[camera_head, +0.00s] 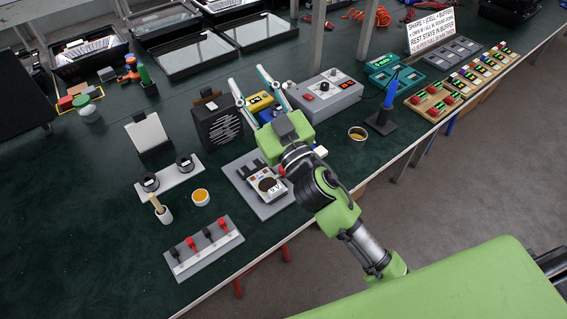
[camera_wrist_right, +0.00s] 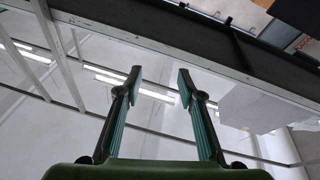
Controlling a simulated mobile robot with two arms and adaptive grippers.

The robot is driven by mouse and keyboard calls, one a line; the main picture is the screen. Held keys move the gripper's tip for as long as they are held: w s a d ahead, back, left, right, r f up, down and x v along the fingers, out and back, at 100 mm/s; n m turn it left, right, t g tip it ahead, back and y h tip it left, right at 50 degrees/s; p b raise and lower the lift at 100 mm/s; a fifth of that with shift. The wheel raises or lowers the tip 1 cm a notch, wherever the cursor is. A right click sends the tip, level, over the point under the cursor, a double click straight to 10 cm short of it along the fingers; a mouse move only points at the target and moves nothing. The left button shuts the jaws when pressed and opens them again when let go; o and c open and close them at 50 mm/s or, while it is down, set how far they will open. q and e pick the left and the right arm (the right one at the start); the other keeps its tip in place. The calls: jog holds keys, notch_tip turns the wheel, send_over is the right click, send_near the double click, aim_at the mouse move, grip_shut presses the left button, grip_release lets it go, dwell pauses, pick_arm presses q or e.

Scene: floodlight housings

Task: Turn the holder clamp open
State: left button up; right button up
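A grey base plate (camera_head: 277,207) near the front edge of the table carries a pale unit (camera_head: 265,184) with a dark round part. Dark blocks (camera_head: 249,168) stand at its back; this looks like the holder, but I cannot tell which part is the clamp or how it is turned. My right gripper (camera_head: 247,76) is just above and behind it, its green body hiding part of the plate's back. Its two teal-edged fingers are spread and point up and away from the holder. The right wrist view shows them apart and empty (camera_wrist_right: 160,80). My left gripper is out of view.
A black speaker-like box (camera_head: 217,124) and a grey control box (camera_head: 326,96) stand behind. An amber cup (camera_head: 201,196) and a grey strip with red and black plugs (camera_head: 204,249) lie left of the holder. A blue-handled tool (camera_head: 390,93) stands right.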

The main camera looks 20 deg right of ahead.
jog(key=s+a+r+n+g+y, duration=0.1)
jog(key=a+r+n+g+y, duration=0.1)
jog(key=a+n+g+y, duration=0.35)
jog(key=s+a+r+n+g+y, duration=0.2)
jog(key=a+n+g+y, duration=0.1)
jog(key=a+n+y, duration=0.55)
jog(key=g+h, duration=1.3)
jog(key=h, duration=0.6)
send_over(280, 172)
jog(key=d, duration=0.2)
notch_tip(280, 172, down, 20)
jog(key=shift+t, duration=0.25)
jog(key=f, duration=0.4)
jog(key=f+p, duration=0.1)
jog(key=f, duration=0.3)
jog(key=f+p, duration=0.1)
jog(key=f, duration=0.3)
jog(key=shift+w+a+f, duration=0.35)
jog(key=shift+f, duration=0.05)
